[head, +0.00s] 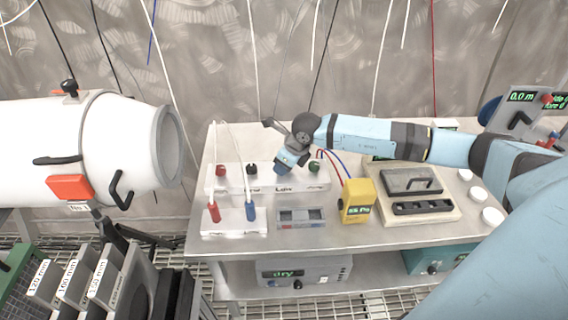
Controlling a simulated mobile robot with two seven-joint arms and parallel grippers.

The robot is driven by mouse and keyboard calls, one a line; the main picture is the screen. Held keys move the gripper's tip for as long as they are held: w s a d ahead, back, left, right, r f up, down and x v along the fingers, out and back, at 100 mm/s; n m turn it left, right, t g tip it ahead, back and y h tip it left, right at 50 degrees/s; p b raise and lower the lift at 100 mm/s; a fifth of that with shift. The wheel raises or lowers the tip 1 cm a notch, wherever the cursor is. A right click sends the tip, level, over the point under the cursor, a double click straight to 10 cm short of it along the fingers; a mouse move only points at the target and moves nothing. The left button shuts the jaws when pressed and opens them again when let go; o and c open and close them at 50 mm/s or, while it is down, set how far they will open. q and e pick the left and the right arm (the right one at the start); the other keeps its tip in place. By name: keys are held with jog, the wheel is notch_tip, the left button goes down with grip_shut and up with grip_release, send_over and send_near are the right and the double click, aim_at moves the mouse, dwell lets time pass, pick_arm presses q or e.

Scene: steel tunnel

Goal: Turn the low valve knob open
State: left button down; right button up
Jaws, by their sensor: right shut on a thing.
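A white valve panel (235,183) stands on the steel bench with a row of knobs along its top. A red knob (221,170) and a black knob (251,168) are on its left, and a green knob (314,167) is on its right. My right gripper (282,169) points down onto the panel just above the label "Low" (283,190). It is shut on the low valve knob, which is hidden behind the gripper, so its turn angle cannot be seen. My left gripper is not in view.
A white block with red and blue plugs (232,228), a grey tray (301,224), a yellow meter (356,205) and a black-handled case (411,181) share the bench (335,248). A large white cylinder (85,140) is at left. A box reading "dry" (303,272) sits below.

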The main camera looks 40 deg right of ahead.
jog(key=shift+m, duration=0.4)
jog(key=o, duration=0.9)
jog(key=shift+r, duration=0.15)
jog(key=v, duration=1.3)
jog(key=shift+s+a+r, duration=0.15)
jog(key=shift+s+r, duration=0.1)
